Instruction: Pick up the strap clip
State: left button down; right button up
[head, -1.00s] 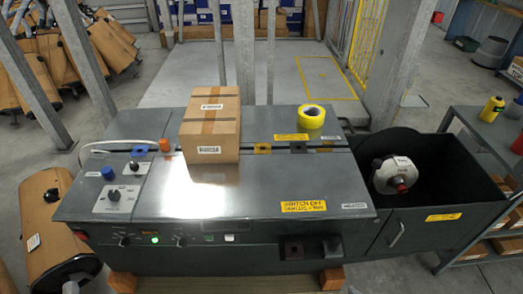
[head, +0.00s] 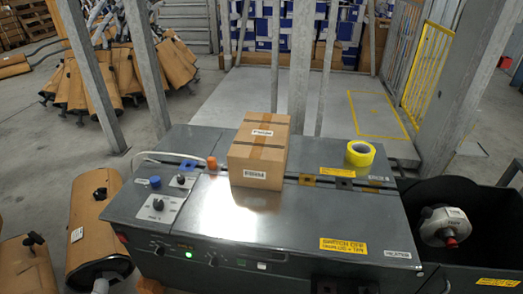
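I cannot clearly make out a strap clip in the head view. A cardboard box (head: 258,160) stands on the grey strapping machine (head: 270,225), across its slot. A yellow tape roll (head: 360,153) lies on the machine top to the right of the box. Small tan (head: 308,180) and dark (head: 345,183) pieces sit along the slot right of the box; I cannot tell what they are. Neither of my grippers is in view.
A black bin (head: 485,205) holding a white-and-grey strapping tool (head: 443,226) adjoins the machine on the right. A brown muffler (head: 97,225) lies on the floor at left. Metal posts (head: 302,70) rise behind. The machine's front top is clear.

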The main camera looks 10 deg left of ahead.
aim_at(211, 161)
jog(key=j+z, duration=0.2)
jog(key=z, duration=0.15)
jog(key=j+z, duration=0.5)
jog(key=z, duration=0.2)
